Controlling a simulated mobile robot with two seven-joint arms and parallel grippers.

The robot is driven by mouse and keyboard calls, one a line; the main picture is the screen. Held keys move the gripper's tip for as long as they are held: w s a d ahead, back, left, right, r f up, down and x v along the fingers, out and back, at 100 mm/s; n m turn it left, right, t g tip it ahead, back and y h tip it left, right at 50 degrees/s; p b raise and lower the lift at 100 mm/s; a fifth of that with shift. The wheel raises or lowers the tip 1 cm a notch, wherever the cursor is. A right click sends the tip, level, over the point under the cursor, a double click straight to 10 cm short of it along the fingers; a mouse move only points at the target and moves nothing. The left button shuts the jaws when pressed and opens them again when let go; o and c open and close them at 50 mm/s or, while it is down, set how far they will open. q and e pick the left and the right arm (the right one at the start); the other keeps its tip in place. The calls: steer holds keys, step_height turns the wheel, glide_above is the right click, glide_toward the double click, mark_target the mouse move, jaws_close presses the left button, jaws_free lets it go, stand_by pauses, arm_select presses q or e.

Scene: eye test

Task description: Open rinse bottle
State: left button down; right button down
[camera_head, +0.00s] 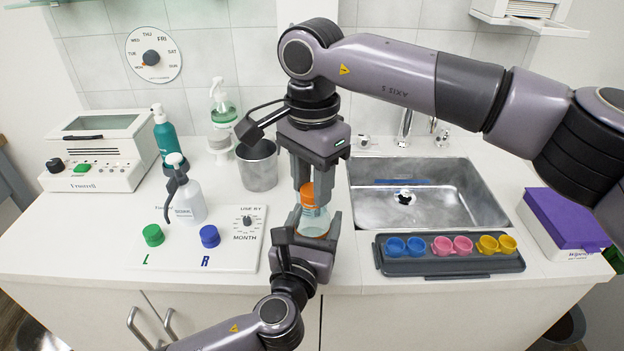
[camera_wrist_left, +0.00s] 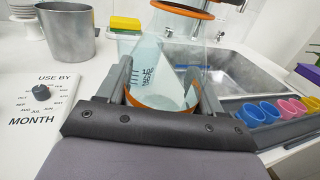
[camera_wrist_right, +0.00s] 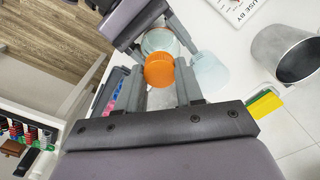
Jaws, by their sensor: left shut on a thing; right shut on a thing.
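The rinse bottle (camera_head: 314,224) is clear with a bluish tint and stands about upright over the counter's front part. Its lettering shows in the left wrist view (camera_wrist_left: 160,75). My left gripper (camera_head: 308,232) is shut on the bottle's body from the front, one finger on each side. The orange cap (camera_head: 308,196) is at the bottle's top and also shows in the right wrist view (camera_wrist_right: 158,70). My right gripper (camera_head: 311,188) comes from above and is shut on the cap. Whether the cap is loose on the neck cannot be told.
A metal cup (camera_head: 257,166) stands behind to the left, a white spray bottle (camera_head: 188,200) farther left. A white board (camera_head: 200,250) holds green and blue caps. A sink (camera_head: 430,190) and a grey tray (camera_head: 450,264) with colored cases lie right, beside a purple-lidded box (camera_head: 567,218).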

mark_target(312, 190)
steer(key=n, duration=0.9)
steer(key=shift+r, duration=0.15)
steer(key=shift+r, duration=1)
steer(key=shift+r, duration=2)
arm_select(q)
steer(key=shift+c, duration=0.5)
jaws_free()
